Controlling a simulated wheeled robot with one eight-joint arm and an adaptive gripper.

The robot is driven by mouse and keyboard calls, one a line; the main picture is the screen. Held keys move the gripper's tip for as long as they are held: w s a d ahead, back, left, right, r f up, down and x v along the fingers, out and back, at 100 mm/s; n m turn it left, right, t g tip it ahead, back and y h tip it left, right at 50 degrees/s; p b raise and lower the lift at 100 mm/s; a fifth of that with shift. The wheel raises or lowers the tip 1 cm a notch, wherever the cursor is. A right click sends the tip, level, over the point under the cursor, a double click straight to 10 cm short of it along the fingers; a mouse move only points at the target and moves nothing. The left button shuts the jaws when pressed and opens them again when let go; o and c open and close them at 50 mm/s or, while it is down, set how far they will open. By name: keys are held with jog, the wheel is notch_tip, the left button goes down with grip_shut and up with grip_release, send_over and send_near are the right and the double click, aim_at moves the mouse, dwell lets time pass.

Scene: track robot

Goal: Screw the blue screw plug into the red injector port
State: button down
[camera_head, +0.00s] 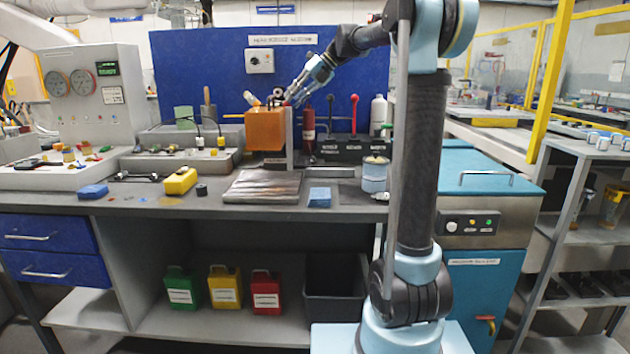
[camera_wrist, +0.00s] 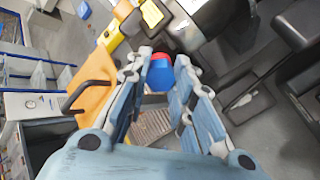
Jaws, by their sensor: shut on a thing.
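My gripper (camera_wrist: 162,67) is shut on the blue screw plug (camera_wrist: 160,79), which sits between the two fingertips in the wrist view. A red round part (camera_wrist: 161,57), which looks like the red injector port, shows right beyond the plug and lines up with it. I cannot tell whether the plug touches it or is threaded in. In the head view my gripper (camera_head: 294,97) is tilted down, just above and right of the orange box (camera_head: 265,131). The plug and port are too small or hidden to make out there.
The orange box with its black handle (camera_wrist: 88,94) is close to the left finger in the wrist view. A red cylinder (camera_head: 308,122) and a black unit with levers (camera_head: 340,148) stand right of the box. A ribbed metal plate (camera_head: 262,187) lies in front.

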jog(key=shift+m, duration=0.4)
jog(key=shift+m, duration=1.4)
jog(key=c, duration=1.3)
grip_release()
jog(key=shift+a, duration=0.1)
jog(key=shift+c, duration=0.9)
